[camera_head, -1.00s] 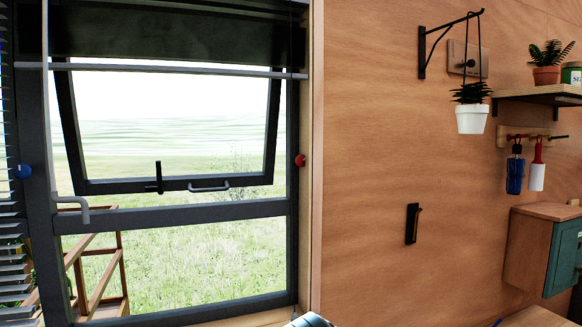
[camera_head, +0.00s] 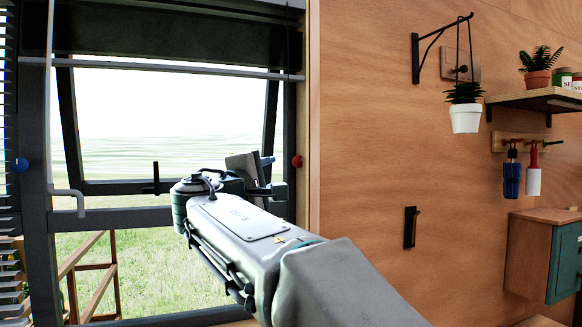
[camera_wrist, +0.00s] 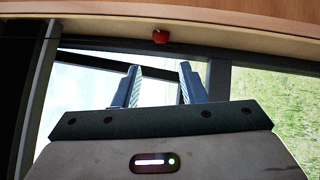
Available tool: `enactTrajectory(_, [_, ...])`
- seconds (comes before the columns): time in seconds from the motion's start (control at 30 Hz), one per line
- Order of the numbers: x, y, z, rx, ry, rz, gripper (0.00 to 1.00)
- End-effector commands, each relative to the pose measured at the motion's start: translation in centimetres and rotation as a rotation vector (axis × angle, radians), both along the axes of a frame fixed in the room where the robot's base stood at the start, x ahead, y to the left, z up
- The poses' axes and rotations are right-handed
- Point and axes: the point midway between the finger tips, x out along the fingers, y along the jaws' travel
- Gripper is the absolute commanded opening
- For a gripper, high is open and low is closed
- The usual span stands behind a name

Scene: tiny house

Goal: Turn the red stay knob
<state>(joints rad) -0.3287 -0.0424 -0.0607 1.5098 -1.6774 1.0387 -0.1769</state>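The red stay knob (camera_head: 297,161) is a small round knob on the right side of the dark window frame. In the wrist view the red knob (camera_wrist: 160,37) is just beyond the fingertips, roughly centred between them, against the window's edge. My gripper (camera_head: 272,174) is raised in front of the window, a little left of the knob. In the wrist view my gripper (camera_wrist: 160,78) has its two fingers apart with nothing between them. The fingers look clear of the knob; the exact gap is hard to tell.
A blue knob (camera_head: 20,165) is on the left side of the frame. The tilted window sash (camera_head: 120,187) has a dark latch (camera_head: 155,178). The wooden wall (camera_head: 365,130) to the right carries a hanging plant pot (camera_head: 466,118), a shelf (camera_head: 535,101) and a dark hook (camera_head: 410,228).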

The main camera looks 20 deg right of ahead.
Motion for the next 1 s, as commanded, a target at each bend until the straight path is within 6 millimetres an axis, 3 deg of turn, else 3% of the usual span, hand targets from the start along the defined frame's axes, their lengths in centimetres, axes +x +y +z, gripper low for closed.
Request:
enactTrajectory(0.6, [8.1, -8.1, 1.8, 0.001, 0.004, -0.004, 0.38])
enactTrajectory(1.0, [9.2, -9.2, 1.7, 0.002, 0.002, 0.0, 0.38])
